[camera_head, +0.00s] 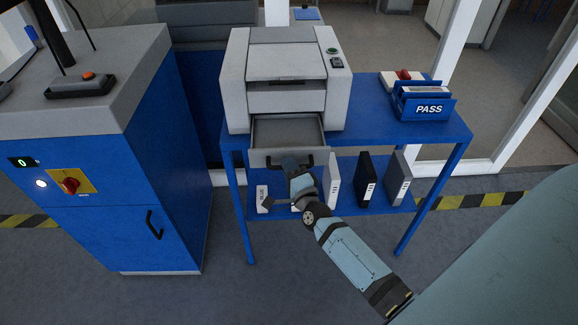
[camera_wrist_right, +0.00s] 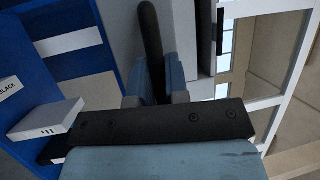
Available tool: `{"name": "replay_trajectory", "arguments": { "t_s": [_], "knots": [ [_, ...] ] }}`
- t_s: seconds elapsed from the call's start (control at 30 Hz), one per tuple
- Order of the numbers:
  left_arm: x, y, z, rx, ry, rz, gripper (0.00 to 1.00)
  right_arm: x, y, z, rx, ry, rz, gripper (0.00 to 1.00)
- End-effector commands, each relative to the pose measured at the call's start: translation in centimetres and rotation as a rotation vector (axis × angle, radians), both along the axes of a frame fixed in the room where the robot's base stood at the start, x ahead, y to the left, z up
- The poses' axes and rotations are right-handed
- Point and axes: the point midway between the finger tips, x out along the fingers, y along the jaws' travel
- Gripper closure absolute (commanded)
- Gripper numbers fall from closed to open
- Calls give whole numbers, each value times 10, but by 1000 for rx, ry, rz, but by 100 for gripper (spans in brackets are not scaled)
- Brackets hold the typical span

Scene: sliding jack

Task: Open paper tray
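The grey printer (camera_head: 233,80) stands on a blue table. Its paper tray (camera_head: 287,132) is pulled out at the front, and its empty-looking inside shows from above. The tray's black handle (camera_head: 309,160) is on the tray front. My right gripper (camera_head: 290,164) is at this handle. In the right wrist view the dark handle bar (camera_wrist_right: 151,40) runs between the two fingers of the right gripper (camera_wrist_right: 157,85), which appear closed around it. The fingers hide part of the handle. My left gripper is not in view.
The blue table (camera_head: 370,125) also carries a blue PASS box (camera_head: 428,107) at right. Binders (camera_head: 367,180) stand on its lower shelf, beside my right arm. A blue cabinet (camera_head: 100,220) with a red knob (camera_head: 71,185) stands at left. Floor in front is clear.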

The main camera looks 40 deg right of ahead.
Motion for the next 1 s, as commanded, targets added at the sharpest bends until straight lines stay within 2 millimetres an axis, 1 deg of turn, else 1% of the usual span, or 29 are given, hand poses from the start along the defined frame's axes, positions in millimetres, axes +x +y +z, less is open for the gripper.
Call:
{"name": "replay_trajectory", "arguments": {
  "t_s": [0.03, 0.07, 0.1, 0.13, 0.4, 0.47, 0.53, 0.67, 0.8, 1.0],
  "knots": [
    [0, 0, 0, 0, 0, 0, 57, 0, 0, 0, 0, 0, 0, 78],
    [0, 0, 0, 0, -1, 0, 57, 0, 0, 0, 0, 0, 0, 72],
    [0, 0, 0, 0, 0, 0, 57, 0, 0, 0, 0, 0, 0, 62],
    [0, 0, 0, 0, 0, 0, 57, 0, 0, 0, 0, 0, 0, 61],
    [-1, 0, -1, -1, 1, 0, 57, -1, 0, -1, 0, 1, 0, 61],
    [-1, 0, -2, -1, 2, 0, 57, -4, 0, -2, 0, 1, 0, 61],
    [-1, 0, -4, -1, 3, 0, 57, -11, 2, -4, 0, 1, 0, 61],
    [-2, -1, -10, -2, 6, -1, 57, -35, 5, -10, 0, 3, 0, 61],
    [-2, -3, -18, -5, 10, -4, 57, -67, 10, -16, 0, 4, 1, 61],
    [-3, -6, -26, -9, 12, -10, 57, -108, 16, -22, 0, 3, 0, 61]
  ]
}}
